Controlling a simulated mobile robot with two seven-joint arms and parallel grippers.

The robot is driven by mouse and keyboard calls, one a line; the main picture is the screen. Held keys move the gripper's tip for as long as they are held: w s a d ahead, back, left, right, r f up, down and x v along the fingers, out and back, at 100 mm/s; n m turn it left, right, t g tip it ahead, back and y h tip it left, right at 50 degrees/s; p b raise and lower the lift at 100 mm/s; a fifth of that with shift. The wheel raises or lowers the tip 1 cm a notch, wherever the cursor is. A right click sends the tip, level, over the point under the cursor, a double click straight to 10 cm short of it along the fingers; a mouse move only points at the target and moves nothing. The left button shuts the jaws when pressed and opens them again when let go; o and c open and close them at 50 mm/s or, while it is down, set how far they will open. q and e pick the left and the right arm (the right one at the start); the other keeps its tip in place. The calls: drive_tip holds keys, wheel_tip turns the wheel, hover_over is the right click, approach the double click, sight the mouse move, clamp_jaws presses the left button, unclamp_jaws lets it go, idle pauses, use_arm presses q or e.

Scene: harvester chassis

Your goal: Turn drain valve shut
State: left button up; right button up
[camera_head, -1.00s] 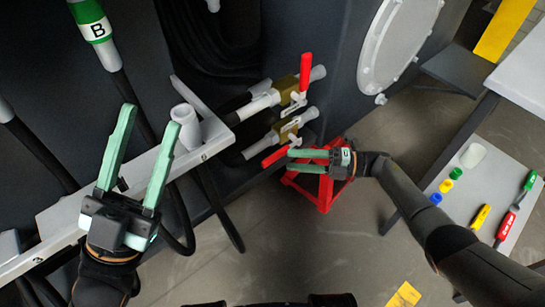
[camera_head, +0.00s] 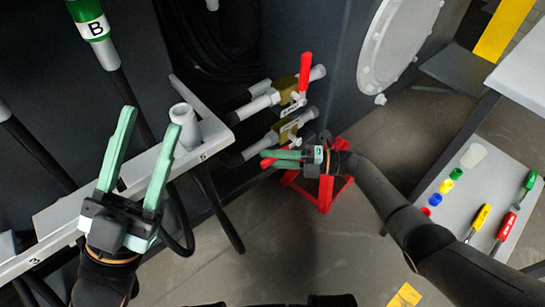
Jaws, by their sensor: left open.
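Two valves stick out of the dark chassis wall. The upper valve (camera_head: 284,91) has a red lever (camera_head: 306,72) pointing up. The lower valve (camera_head: 285,131) has a red lever (camera_head: 266,157) pointing down and left, mostly hidden by my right gripper. Which one is the drain valve I cannot tell; the tags are too small to read. My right gripper (camera_head: 279,159) is at the lower lever, its fingers overlapping it in the picture. Whether they grip it is unclear. My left gripper (camera_head: 146,139) is open and empty in front of the grey rail, away from the valves.
The grey rail (camera_head: 160,158) with a white cup-like fitting (camera_head: 184,122) stands left of the valves. A red stand (camera_head: 325,190) is on the floor below. At right, a grey table (camera_head: 490,172) holds coloured caps and tools.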

clamp_jaws()
idle(1.0)
